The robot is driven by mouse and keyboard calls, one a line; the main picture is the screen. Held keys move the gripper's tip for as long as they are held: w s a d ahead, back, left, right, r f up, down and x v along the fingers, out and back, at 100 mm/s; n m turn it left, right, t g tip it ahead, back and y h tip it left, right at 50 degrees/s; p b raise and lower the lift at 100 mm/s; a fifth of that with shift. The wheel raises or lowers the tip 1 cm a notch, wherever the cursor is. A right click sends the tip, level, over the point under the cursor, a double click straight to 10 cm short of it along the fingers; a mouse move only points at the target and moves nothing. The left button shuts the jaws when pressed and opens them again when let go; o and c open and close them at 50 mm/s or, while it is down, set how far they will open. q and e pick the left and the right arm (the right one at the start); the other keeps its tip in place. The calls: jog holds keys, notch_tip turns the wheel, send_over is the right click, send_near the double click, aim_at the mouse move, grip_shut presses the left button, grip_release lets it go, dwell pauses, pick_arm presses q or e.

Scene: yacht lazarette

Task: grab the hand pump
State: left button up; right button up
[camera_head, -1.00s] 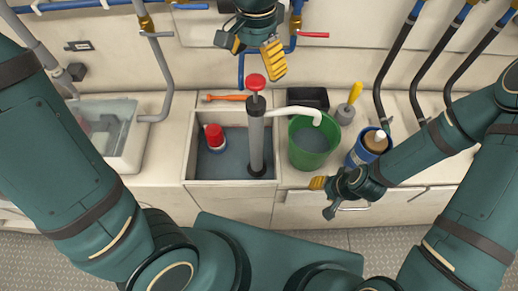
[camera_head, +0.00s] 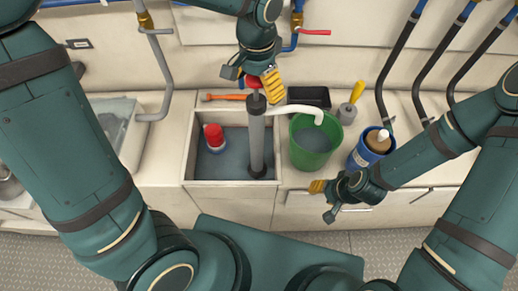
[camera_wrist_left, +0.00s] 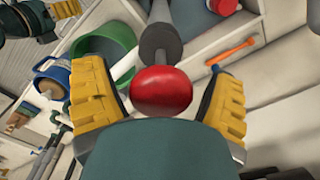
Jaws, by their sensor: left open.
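The hand pump (camera_head: 257,140) has a grey barrel, a pale spout and a red knob. It stands upright in a white-walled bin (camera_head: 187,165), and its spout reaches over the green bucket (camera_head: 314,160). My left gripper (camera_head: 254,77) is open, at the red knob from above and behind. In the left wrist view, the red knob (camera_wrist_left: 162,90) sits between the two yellow finger pads, with gaps visible on both sides. My right gripper (camera_head: 324,199) is open and empty in front of the bucket.
A red-capped container (camera_head: 215,138) stands in the bin left of the pump. An orange-handled tool (camera_head: 222,97) and a black tray (camera_head: 308,97) lie behind it. A yellow-handled brush (camera_head: 350,104) and a blue container (camera_head: 370,150) stand to the right.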

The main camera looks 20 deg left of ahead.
pick_arm(q)
grip_shut()
